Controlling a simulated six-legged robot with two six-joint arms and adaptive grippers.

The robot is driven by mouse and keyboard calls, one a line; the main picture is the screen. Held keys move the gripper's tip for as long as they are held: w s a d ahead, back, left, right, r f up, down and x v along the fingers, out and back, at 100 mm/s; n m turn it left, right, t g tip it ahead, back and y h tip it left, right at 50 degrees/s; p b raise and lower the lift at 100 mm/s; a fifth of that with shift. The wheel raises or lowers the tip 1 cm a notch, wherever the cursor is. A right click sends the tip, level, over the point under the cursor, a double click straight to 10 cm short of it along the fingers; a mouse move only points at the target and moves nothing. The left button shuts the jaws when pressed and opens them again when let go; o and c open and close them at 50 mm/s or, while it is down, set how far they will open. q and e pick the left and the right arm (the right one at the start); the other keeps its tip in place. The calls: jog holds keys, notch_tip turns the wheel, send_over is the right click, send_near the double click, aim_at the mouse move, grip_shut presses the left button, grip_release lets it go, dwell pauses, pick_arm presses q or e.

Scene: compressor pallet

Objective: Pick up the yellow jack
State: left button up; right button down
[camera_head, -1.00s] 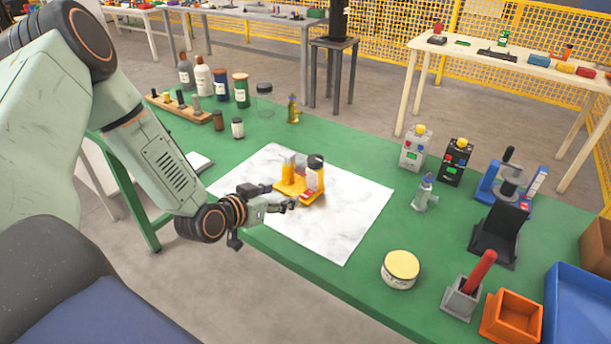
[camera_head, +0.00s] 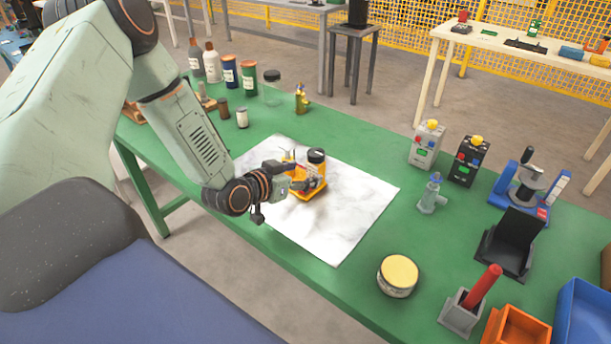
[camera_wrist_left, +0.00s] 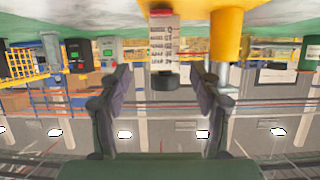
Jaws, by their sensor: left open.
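The yellow jack (camera_head: 317,170) stands on a white marbled sheet on the green table. It has a yellow base and a dark-capped upright. My left gripper (camera_head: 303,180) is open at the jack's near side and hides part of it. In the left wrist view, which looks upside down, the jack's yellow post (camera_wrist_left: 227,35) is at the top, right of centre. A labelled part with a black end hangs between the open fingers of my left gripper (camera_wrist_left: 163,78). I cannot tell whether the fingers touch it. My right gripper is not in view.
The white sheet (camera_head: 345,215) is clear around the jack. A round yellow-lidded tin (camera_head: 398,275) stands to the right. Bottles and canisters (camera_head: 230,70) stand at the back left. Two control boxes (camera_head: 426,145), a grey-blue fitting (camera_head: 432,195) and orange and blue bins stand right.

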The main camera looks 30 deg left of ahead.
aim_at(312, 168)
pick_arm(q)
jog(key=shift+w+a+f, duration=0.15)
jog(key=shift+w+f, duration=0.1)
jog(key=shift+w, duration=0.05)
jog(key=x, duration=0.2)
jog(key=b+x, duration=0.1)
jog(key=x, duration=0.1)
jog(key=shift+w+f, duration=0.1)
jog(key=shift+w, duration=0.3)
jog(key=shift+a, duration=0.25)
jog(key=shift+c, duration=1.1)
jog(key=shift+d, duration=0.3)
jog(key=c, duration=0.4)
jog(key=shift+a, duration=0.2)
jog(key=c, duration=0.5)
jog(key=shift+d, duration=0.1)
grip_shut()
